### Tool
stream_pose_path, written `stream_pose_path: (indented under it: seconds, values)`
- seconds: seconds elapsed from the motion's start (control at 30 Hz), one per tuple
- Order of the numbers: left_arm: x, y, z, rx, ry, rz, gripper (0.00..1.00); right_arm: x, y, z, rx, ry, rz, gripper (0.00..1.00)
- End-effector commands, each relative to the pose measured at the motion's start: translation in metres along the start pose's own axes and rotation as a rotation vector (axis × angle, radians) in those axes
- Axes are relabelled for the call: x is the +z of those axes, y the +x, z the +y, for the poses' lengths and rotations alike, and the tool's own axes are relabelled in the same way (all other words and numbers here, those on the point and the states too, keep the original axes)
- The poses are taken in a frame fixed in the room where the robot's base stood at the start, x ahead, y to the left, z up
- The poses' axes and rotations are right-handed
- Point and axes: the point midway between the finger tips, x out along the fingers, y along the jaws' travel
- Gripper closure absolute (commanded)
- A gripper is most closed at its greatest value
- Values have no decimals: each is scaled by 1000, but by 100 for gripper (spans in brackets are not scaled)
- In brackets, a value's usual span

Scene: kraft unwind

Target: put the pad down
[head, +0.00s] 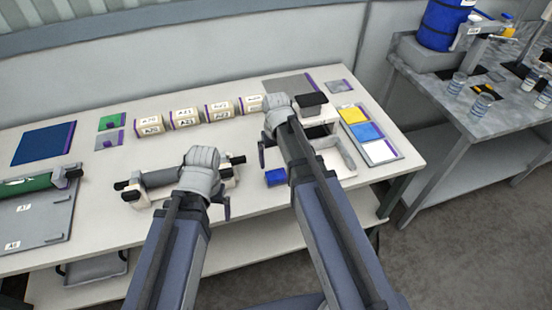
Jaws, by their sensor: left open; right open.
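My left gripper (203,160) is over the front middle of the table, at a grey roller (160,178) with black ends. Its fingertips are mostly hidden by its own wrist. My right gripper (277,103) is farther back, beside a black block (311,100); its fingertips are hidden too. Both are open. I cannot tell which piece is the task's pad. A small blue block or pad (275,177) lies on the table left of my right arm. Yellow (352,114), blue (366,131) and white (379,151) pads lie on a grey board at the right.
Several labelled cream rolls (184,118) stand in a row at the back. Green (113,121) and grey (109,140) squares and a dark blue sheet (43,143) lie left. A green roller (25,185) is far left. A white open tray (344,157) is right of my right arm.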

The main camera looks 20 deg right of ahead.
Motion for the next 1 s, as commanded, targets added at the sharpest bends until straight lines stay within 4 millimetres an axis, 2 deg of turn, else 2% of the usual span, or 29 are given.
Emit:
stream_pose_path:
  seconds: [0.03,0.1,0.3,0.77,1.0]
  values:
    - [1,-16,-2,0,0,0,2,0,-16,0,0,0,0,0]
    - [2,-25,-2,0,0,0,2,0,-25,0,0,0,0,0]
    - [2,-37,-4,0,0,0,2,0,-38,0,0,0,0,0]
    - [2,-35,-3,0,0,0,2,0,-35,0,0,0,0,0]
    - [1,-21,-2,0,0,0,2,0,-21,0,0,0,0,0]
